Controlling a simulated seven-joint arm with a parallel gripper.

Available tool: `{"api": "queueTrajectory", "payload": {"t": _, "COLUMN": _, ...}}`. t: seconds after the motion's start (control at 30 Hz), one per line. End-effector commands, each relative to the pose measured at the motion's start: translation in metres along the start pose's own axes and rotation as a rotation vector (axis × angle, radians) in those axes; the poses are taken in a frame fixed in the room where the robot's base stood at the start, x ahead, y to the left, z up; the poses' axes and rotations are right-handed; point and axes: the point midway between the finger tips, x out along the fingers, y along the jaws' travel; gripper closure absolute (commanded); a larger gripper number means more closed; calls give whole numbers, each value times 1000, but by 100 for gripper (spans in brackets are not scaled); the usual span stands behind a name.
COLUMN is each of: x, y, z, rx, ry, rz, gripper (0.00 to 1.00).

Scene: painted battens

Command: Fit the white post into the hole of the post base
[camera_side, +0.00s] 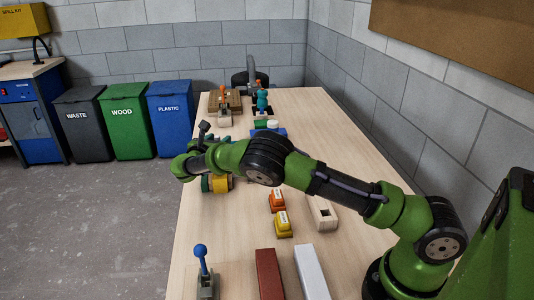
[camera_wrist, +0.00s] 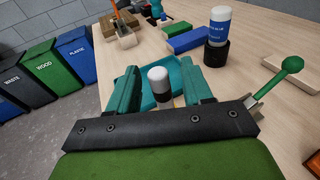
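The white post (camera_side: 311,272) is a long white batten lying on the table at the near edge in the side view, beside a red batten. The post base looks to be the pale wooden block (camera_side: 322,213) with a square dark hole, farther back and right. Neither shows in the wrist view. My gripper (camera_wrist: 158,68) is open over the left side of the table, well away from both. A dark cylinder with a white top (camera_wrist: 158,76) appears between its teal fingers, with gaps on both sides. In the side view my arm partly hides the gripper.
The red batten (camera_side: 268,275) lies just left of the white one. Orange (camera_side: 277,200) and yellow (camera_side: 283,224) blocks sit left of the wooden block. A blue-knobbed lever (camera_side: 202,254) stands at the near left. The wrist view shows a glue bottle (camera_wrist: 220,22) and a green-knobbed lever (camera_wrist: 291,65).

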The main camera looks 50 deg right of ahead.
Motion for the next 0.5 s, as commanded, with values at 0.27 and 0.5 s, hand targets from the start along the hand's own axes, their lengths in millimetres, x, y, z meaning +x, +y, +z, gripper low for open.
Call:
{"api": "queueTrajectory", "payload": {"t": 0.27, "x": 0, "y": 0, "z": 3, "rx": 1, "ry": 0, "rz": 0, "gripper": 50}}
{"api": "queueTrajectory", "payload": {"t": 0.5, "x": -37, "y": 1, "z": 3, "rx": -1, "ry": 0, "rz": 5, "gripper": 50}}
